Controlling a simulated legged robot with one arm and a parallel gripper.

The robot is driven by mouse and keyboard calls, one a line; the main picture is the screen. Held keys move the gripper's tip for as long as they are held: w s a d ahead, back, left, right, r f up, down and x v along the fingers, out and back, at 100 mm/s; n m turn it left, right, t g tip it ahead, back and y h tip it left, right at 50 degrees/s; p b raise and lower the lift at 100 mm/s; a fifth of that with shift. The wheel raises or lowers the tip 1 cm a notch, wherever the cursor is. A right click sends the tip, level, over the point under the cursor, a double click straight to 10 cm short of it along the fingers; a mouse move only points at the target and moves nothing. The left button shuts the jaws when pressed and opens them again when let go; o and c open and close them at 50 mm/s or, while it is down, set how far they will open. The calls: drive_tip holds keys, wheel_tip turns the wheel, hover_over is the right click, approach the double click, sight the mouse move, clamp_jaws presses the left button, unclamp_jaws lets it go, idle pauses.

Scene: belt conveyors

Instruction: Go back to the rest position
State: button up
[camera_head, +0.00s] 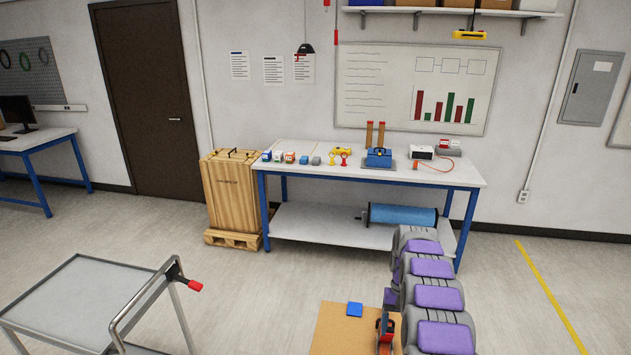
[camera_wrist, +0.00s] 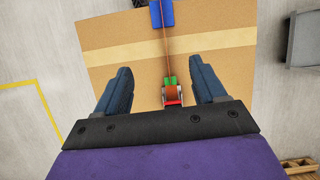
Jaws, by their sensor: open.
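My gripper (camera_wrist: 161,78) is open, with its two dark blue fingers spread apart in the wrist view. A cardboard box (camera_wrist: 110,40) with a tan tape strip lies below the fingers. A small tool with an orange roll and red and green parts (camera_wrist: 173,93) shows between the fingers; I see no finger touching it. In the head view my purple and grey arm (camera_head: 437,297) reaches down at the lower right, beside the box (camera_head: 335,335). An orange and black tool (camera_head: 385,335) shows at the box's right side.
A grey cart (camera_head: 75,300) with a red-tipped handle stands at the lower left. A workbench (camera_head: 360,176) with small items and a wooden crate (camera_head: 230,195) stand by the wall. Open floor lies between.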

drive_tip(key=s+a+r+n+t+b, duration=0.1)
drive_tip(key=s+a+r, duration=0.2)
drive_tip(key=s+r, duration=0.6)
drive_tip(key=s+a+r+b, duration=0.1)
drive_tip(key=s+a+r, duration=0.3)
drive_tip(key=s+r, duration=0.55)
drive_tip(key=s+a+t+h, duration=0.1)
drive_tip(key=s+a, duration=0.1)
drive_tip(key=s, duration=2.5)
drive_tip(key=shift+s+a+f+n+t+b, duration=0.2)
drive_tip(key=shift+f+n+t+b, duration=0.1)
drive_tip(key=shift+n+b, duration=0.15)
drive_tip(key=shift+c, duration=0.2)
